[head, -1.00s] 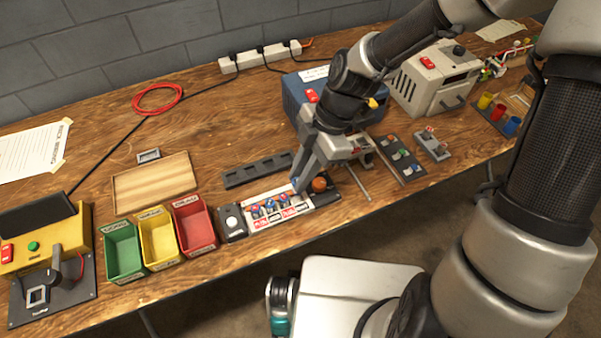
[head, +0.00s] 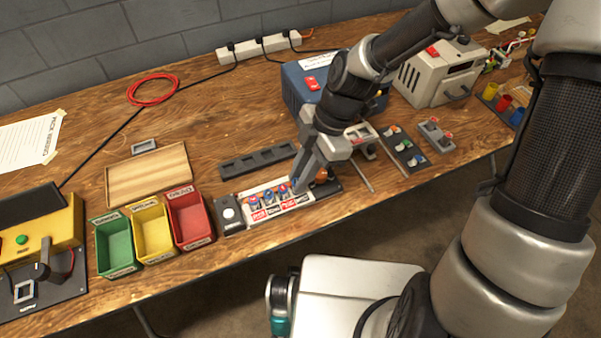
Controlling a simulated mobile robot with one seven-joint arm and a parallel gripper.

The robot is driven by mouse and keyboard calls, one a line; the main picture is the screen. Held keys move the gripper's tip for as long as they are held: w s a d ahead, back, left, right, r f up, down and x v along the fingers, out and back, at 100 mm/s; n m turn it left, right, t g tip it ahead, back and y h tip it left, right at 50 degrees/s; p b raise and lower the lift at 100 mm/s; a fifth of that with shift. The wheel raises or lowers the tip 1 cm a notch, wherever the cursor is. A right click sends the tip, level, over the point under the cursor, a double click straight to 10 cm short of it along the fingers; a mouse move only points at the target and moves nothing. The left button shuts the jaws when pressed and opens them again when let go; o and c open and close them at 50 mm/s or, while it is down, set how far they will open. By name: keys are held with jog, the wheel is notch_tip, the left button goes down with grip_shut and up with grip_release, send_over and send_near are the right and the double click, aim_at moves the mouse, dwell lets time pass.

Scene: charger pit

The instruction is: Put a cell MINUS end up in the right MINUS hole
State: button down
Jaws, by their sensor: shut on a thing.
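The charger (head: 273,211) is a narrow unit near the front edge of the bench, with a row of red and white labels along its front. Several cells (head: 268,197) with blue and reddish tops stand in its holes, left of my gripper. My gripper (head: 297,187) points down over the right part of the charger and is shut on a cell. A small blue patch shows at its fingertips. The held cell is mostly hidden, so I cannot tell which end is up or whether it is in a hole. The rightmost hole is hidden behind the fingers.
A dark slotted rack (head: 258,161) lies behind the charger. Green (head: 114,247), yellow (head: 153,232) and red (head: 191,220) bins stand to the left. A blue box (head: 303,85) stands behind my arm. A dark tray of small parts (head: 402,150) lies to the right.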

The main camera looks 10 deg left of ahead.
jog(key=shift+f, duration=0.25)
dwell(0.7)
jog(key=c, duration=1.6)
grip_release()
jog(key=shift+o, duration=0.2)
jog(key=shift+r, duration=0.15)
jog(key=shift+r+p, duration=3.4)
jog(key=shift+p, duration=0.15)
